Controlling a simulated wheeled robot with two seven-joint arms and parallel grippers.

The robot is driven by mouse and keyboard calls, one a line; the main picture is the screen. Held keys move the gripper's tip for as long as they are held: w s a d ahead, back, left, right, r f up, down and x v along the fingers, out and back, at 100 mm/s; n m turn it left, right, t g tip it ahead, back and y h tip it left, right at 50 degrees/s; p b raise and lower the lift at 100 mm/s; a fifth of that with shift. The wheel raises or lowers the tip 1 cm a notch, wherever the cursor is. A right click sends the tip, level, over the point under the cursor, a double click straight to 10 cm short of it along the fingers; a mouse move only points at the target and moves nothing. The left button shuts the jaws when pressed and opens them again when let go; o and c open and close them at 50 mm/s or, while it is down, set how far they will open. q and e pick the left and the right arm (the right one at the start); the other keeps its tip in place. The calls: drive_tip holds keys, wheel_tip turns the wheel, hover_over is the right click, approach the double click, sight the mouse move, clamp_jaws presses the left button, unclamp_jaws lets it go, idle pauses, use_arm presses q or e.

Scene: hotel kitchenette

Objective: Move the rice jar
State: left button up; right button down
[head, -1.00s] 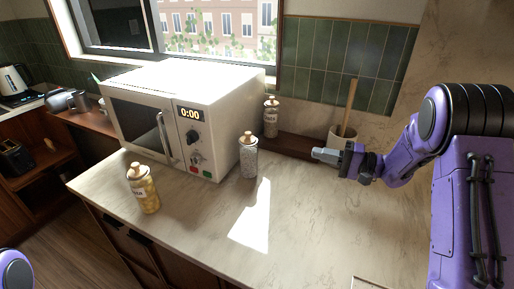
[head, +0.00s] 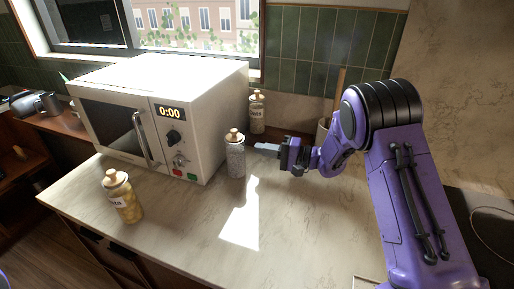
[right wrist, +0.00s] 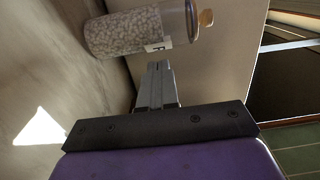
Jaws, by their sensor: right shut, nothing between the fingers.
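The rice jar (head: 235,160) is a clear jar of white grains with a tan stopper. It stands upright on the counter beside the microwave's right front corner. It also shows in the right wrist view (right wrist: 122,34), just beyond the fingertips, with part of a label visible. My right gripper (head: 264,147) is shut and empty, its tips pointing left, close to the jar's right side. Its closed fingers (right wrist: 155,80) show in the right wrist view with a small gap seeming to part them from the jar. My left gripper is out of view.
A white microwave (head: 185,110) stands left of the rice jar. A pasta jar (head: 122,203) stands at the front left of the counter (head: 190,235). Another jar (head: 257,113) stands behind, near the tiled wall. A utensil crock (head: 322,130) is partly hidden by my right arm.

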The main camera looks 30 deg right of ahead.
sight(243, 155)
drive_tip(key=shift+s+a, duration=0.1)
drive_tip(key=shift+a, duration=1.15)
drive_tip(key=shift+a+r+p, duration=0.15)
drive_tip(key=shift+a+p, duration=0.2)
drive_tip(key=shift+p, duration=0.15)
drive_tip(key=shift+a+r+p, duration=0.1)
drive_tip(key=shift+a+p, duration=0.6)
drive_tip(key=shift+a, duration=0.8)
drive_tip(key=shift+f, duration=0.2)
